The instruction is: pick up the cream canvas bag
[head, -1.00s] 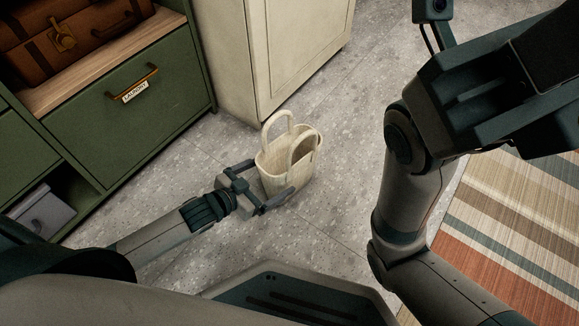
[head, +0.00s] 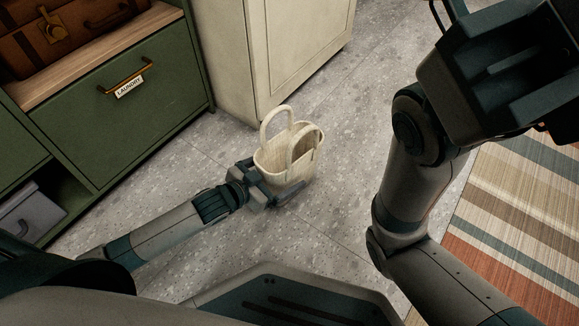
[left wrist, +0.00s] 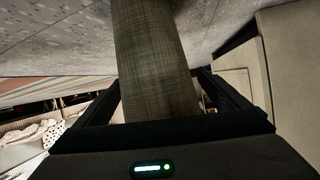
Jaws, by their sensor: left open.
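The cream canvas bag (head: 297,165) stands upright on the grey floor in the head view, its two loop handles raised. My left gripper (head: 274,182) is low at the bag's near left side, with one finger along its front; the other finger is mostly hidden there. In the left wrist view the woven side of the bag (left wrist: 155,60) lies between the two open fingers of my left gripper (left wrist: 162,85). I cannot tell whether either finger touches it. My right arm is folded at the right of the head view, its gripper out of frame.
A cream cabinet (head: 270,50) stands just behind the bag. A green drawer unit (head: 110,120) with a laundry label and a brown suitcase (head: 70,30) on top is at the left. A grey box (head: 30,212) sits in its lower opening. A striped rug (head: 520,200) lies at the right.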

